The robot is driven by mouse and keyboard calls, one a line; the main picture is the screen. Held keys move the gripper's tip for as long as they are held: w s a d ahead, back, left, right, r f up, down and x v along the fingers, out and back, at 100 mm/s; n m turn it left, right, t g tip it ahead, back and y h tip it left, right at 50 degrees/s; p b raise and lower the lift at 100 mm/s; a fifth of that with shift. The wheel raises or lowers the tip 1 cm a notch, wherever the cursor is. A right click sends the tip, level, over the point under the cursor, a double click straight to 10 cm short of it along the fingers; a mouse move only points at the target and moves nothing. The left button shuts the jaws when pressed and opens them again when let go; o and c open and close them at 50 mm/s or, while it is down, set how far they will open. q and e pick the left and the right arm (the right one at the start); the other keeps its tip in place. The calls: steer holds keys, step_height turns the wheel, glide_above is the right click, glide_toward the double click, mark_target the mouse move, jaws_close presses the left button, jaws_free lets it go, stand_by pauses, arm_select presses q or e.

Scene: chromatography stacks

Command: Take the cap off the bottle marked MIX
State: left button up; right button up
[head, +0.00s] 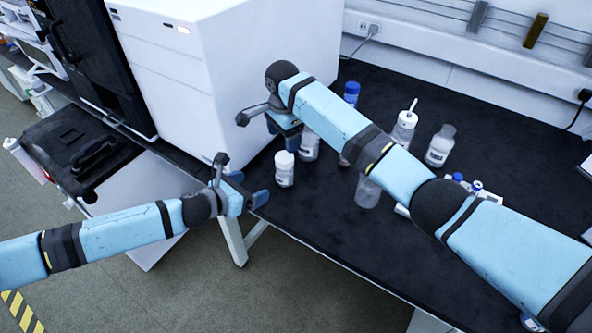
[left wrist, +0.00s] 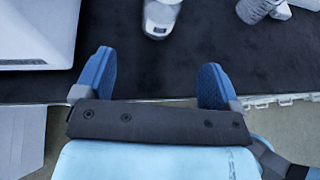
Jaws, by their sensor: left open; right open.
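No MIX marking is legible on any bottle, so I cannot tell which one it is. A small white-capped bottle (head: 284,170) stands upright near the bench's left edge. My left gripper (head: 250,188) is open and empty at that edge, to the left of this bottle and apart from it. In the left wrist view a bottle (left wrist: 161,18) shows at the top, beyond the open fingers. My right gripper (head: 284,132) is open above the bench, close to another labelled bottle (head: 309,147); its fingers are partly hidden by its own arm.
A blue-capped bottle (head: 351,93), a wash bottle (head: 404,128), a clear labelled bottle (head: 440,146) and a clear container (head: 367,192) stand around my right arm. Small blue-capped vials (head: 459,179) are beyond it. A large white instrument (head: 215,75) borders the left. The bench's front right is mostly clear.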

mark_target(278, 176)
arm_select(q)
steer(key=shift+w+d+f, duration=0.1)
steer(key=shift+w+f, duration=0.05)
steer(key=shift+f, duration=0.05)
arm_select(e)
steer(key=shift+r, duration=0.15)
arm_select(q)
steer(key=shift+w+d+f, duration=0.1)
steer(key=shift+w+d, duration=0.05)
steer(key=shift+d, duration=0.05)
steer(key=x, duration=1.2)
steer(key=shift+w+d+f, duration=0.15)
steer(key=shift+w+d, duration=0.05)
steer(key=c, duration=1.6)
jaws_close()
arm_select(e)
steer(key=shift+s+a, duration=0.1)
steer(key=shift+a, duration=0.15)
steer(key=shift+d, duration=0.1)
